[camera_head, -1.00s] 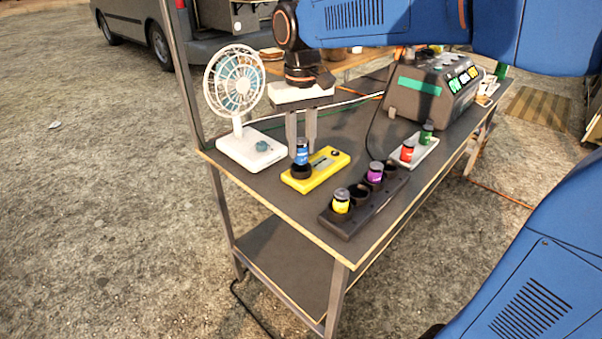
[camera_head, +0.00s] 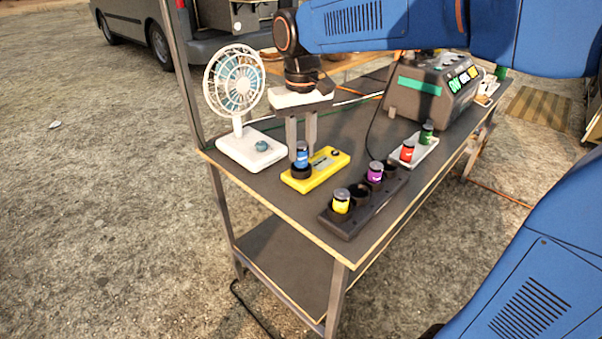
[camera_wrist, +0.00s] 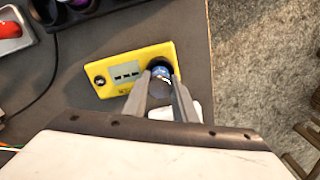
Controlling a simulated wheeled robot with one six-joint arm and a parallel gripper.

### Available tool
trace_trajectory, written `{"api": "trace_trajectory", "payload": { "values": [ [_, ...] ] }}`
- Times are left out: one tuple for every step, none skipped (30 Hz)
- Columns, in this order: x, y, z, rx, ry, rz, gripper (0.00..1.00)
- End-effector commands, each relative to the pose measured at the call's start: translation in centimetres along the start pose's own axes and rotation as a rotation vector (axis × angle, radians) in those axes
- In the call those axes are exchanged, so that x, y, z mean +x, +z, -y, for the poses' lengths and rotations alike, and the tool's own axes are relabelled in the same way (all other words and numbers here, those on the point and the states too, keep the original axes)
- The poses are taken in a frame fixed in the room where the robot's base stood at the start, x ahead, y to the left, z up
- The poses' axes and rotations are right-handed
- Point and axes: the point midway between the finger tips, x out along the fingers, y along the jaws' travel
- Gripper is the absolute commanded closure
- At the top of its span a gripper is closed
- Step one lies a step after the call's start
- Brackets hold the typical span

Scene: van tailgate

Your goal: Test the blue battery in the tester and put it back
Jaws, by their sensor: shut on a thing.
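The blue battery (camera_head: 301,152) stands upright in the round black socket of the yellow tester (camera_head: 326,172). My gripper (camera_head: 301,145) is above the tester with its fingers pointing down, shut on the battery. In the wrist view, the fingers (camera_wrist: 162,88) hold the battery (camera_wrist: 160,76) from both sides. The tester (camera_wrist: 110,74) also shows there, with a small grey display bearing dark marks too small to read. A dark holder (camera_head: 345,226) to the right carries a yellow battery (camera_head: 341,201) and a purple battery (camera_head: 375,172). Two of its sockets look empty.
A white fan (camera_head: 238,90) stands left of the tester. A grey power unit (camera_head: 432,85) stands farther back. The table's front edge is clear.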

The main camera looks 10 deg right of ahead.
Motion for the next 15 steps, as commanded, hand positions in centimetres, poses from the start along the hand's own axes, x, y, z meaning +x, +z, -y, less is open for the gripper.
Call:
{"api": "trace_trajectory", "payload": {
  "values": [
    [0.1,0.0,0.0,0.0,0.0,0.0,1.0],
    [0.2,0.0,0.0,0.0,0.0,0.0,1.0],
    [0.3,0.0,0.0,0.0,0.0,0.0,1.0],
    [0.4,0.0,0.0,0.0,0.0,0.0,1.0],
    [0.4,0.0,0.0,0.0,0.0,0.0,1.0],
    [0.5,0.0,0.0,0.0,0.0,0.0,1.0],
    [0.6,0.0,0.0,0.0,0.0,0.0,1.0],
    [0.7,0.0,0.0,0.0,0.0,0.0,1.0],
    [0.8,0.0,0.0,0.0,0.0,0.0,1.0],
    [0.8,0.0,0.0,0.0,0.0,0.0,1.0],
    [0.9,0.0,0.0,0.0,0.0,0.0,1.0],
    [1.0,0.0,0.0,0.0,0.0,0.0,1.0],
    [1.1,0.0,0.0,0.0,0.0,0.0,1.0],
    [1.1,0.0,0.0,0.0,0.0,0.0,1.0],
    [1.2,0.0,0.0,0.0,0.0,0.0,1.0]
  ]
}}
